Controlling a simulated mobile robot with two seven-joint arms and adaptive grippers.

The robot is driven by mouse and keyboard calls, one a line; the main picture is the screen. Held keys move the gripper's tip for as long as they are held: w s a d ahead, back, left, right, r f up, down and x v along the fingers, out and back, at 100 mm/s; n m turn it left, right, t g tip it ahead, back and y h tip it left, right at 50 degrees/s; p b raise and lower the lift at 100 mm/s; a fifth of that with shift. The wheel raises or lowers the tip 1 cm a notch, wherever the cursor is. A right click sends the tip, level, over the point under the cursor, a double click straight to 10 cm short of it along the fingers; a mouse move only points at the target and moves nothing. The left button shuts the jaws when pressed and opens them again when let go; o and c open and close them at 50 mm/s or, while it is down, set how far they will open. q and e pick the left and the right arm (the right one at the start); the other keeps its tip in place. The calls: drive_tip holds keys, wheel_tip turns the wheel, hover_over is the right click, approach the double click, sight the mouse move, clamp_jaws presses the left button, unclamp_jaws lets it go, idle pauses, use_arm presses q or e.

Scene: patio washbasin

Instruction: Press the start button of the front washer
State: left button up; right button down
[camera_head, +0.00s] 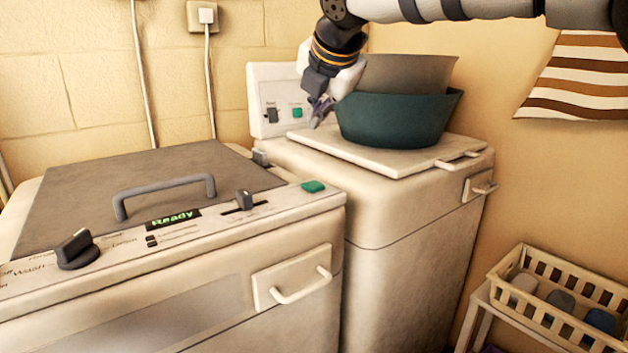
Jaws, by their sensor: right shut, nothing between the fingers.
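The nearer washer (290,240) stands at the left, with a grey lid and a lit "Ready" display (173,217). A green button (313,186) sits at the right end of its top panel. A second machine (400,205) stands behind it to the right. Its upright back panel (265,92) carries a dark switch and another green button (297,113). My right gripper (320,112) is shut and empty, pointing down above the second machine's lid, just right of that panel's green button. It is well above and behind the nearer washer's green button. My left gripper is not in view.
Dark green and grey basins (395,120) stand on the second machine's lid, close beside my right gripper. The nearer washer has a lid handle (165,193), a knob (76,249) and a slider (244,201). A crate (510,262) stands at the lower right.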

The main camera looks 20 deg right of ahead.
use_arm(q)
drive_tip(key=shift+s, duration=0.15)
use_arm(e)
drive_tip(key=shift+s+f, duration=0.1)
drive_tip(key=shift+s, duration=0.05)
hover_over(318, 184)
wheel_tip(318, 184, down, 7)
drive_tip(key=shift+r+b, duration=0.15)
drive_tip(key=shift+b, duration=0.25)
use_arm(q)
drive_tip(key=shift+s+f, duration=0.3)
use_arm(e)
drive_tip(key=shift+f, duration=1)
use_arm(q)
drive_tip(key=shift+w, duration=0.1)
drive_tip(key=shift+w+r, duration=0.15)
use_arm(e)
drive_tip(key=shift+f, duration=0.4)
use_arm(q)
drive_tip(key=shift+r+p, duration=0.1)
drive_tip(key=shift+p, duration=0.25)
use_arm(e)
drive_tip(key=shift+f, duration=0.55)
idle(0.4)
drive_tip(key=shift+r, duration=0.95)
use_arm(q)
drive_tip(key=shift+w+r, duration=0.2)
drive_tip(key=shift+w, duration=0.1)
